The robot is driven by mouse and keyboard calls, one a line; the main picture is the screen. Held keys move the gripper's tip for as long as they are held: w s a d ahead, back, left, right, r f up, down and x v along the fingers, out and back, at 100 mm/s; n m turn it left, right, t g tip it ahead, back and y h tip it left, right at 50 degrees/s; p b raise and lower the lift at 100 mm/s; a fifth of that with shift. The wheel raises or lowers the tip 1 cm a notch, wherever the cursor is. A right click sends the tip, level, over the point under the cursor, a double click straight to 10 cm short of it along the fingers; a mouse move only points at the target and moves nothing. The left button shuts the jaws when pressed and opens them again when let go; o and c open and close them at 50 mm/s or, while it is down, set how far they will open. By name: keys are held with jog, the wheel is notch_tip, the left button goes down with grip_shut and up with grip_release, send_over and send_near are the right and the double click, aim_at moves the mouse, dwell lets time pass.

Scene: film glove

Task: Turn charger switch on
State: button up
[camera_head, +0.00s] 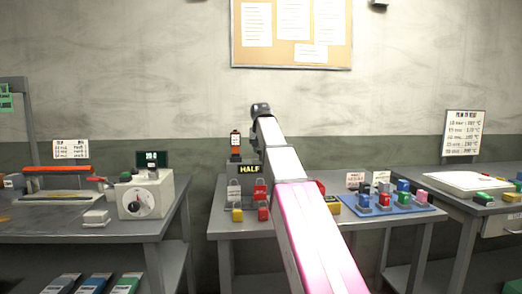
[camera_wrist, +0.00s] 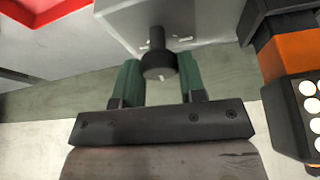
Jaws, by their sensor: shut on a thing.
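A grey box with a yellow "HALF" label (camera_head: 250,169) stands on the middle table, partly hidden by my arm; it looks like the charger. In the wrist view, a light grey housing (camera_wrist: 195,18) carries a dark round knob on a stem (camera_wrist: 157,66), which looks like the switch. My gripper (camera_wrist: 160,80) has its green fingers on either side of this knob and is shut on it. In the head view my gripper is hidden behind my arm. An orange and black handset (camera_head: 236,141) stands upright on the box; it also shows close at right in the wrist view (camera_wrist: 290,75).
Padlocks and small red and yellow blocks (camera_head: 263,213) stand in front of the box. A blue board (camera_head: 410,211) with coloured pieces lies to the right. A dial box (camera_head: 145,195) stands on the left table. A gap separates the left and middle tables.

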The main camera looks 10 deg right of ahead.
jog(key=m+h, duration=0.1)
jog(key=m, duration=0.3)
jog(key=shift+a+g+h, duration=0.15)
jog(key=shift+g+h, duration=0.25)
jog(key=shift+m+g+h, duration=0.3)
jog(key=shift+m+g, duration=0.1)
jog(key=shift+m, duration=1.3)
jog(key=o, duration=0.9)
jog(key=shift+r, duration=0.1)
jog(key=v, duration=1)
jog(key=shift+a+r, duration=0.2)
jog(key=shift+a, duration=0.05)
